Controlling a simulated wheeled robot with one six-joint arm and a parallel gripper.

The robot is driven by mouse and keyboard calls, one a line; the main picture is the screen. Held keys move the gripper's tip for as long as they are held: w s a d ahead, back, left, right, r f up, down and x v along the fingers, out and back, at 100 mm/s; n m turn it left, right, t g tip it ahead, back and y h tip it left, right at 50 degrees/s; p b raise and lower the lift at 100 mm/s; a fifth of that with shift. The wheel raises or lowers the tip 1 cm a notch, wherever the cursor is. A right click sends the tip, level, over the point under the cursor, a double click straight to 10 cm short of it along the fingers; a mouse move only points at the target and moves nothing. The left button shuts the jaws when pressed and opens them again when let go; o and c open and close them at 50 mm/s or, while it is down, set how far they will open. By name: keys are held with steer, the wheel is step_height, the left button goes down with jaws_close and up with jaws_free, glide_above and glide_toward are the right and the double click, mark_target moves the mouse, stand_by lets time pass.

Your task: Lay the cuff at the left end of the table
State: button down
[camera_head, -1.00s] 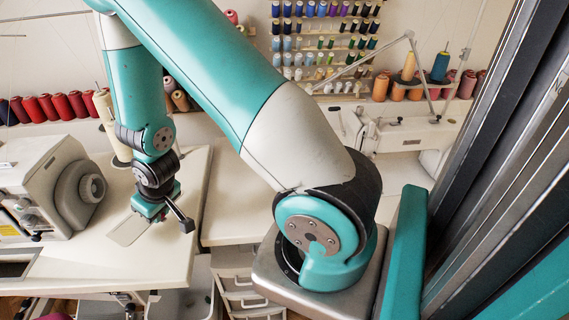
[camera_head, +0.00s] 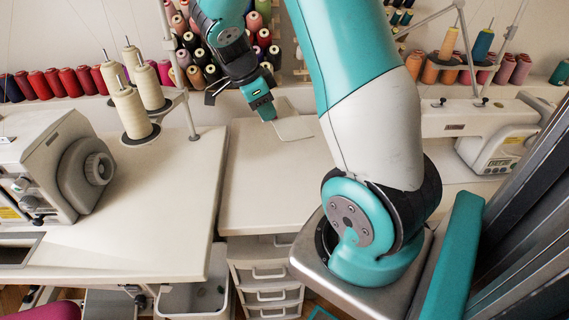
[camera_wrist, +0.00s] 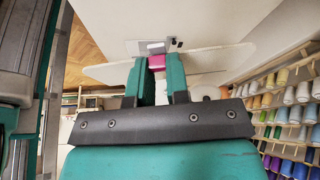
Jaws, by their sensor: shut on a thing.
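My gripper (camera_head: 267,110) is shut on the cuff (camera_head: 294,128), a flat cream piece. In the head view they hang near the back of the middle cream table (camera_head: 262,190); the height above it is hard to tell. In the wrist view the cuff (camera_wrist: 214,61) sticks out on both sides of my gripper (camera_wrist: 160,78), crossing behind the fingers. A small magenta patch (camera_wrist: 156,62) shows between the fingertips; I cannot tell what it is. A left cream table (camera_head: 150,215) carries a sewing machine (camera_head: 55,165).
Cream thread cones (camera_head: 132,110) stand at the back of the left table. Thread racks and spools line the back wall. Another sewing machine (camera_head: 480,125) stands at the right. White drawers (camera_head: 268,280) sit below the middle table. The middle table's front is clear.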

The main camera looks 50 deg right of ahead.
mark_target(279, 176)
steer(key=m, duration=0.1)
steer(key=s+m, duration=0.1)
steer(key=shift+s+d+r+m+g+y, duration=0.15)
steer(key=shift+d+r+m+g+y, duration=0.15)
steer(key=shift+d+r+g+y, duration=0.1)
step_height(279, 176, down, 20)
steer(key=shift+r, duration=0.25)
steer(key=c, duration=1.1)
jaws_free()
steer(key=shift+f, duration=0.1)
steer(key=shift+c, duration=0.2)
steer(key=shift+o, duration=0.2)
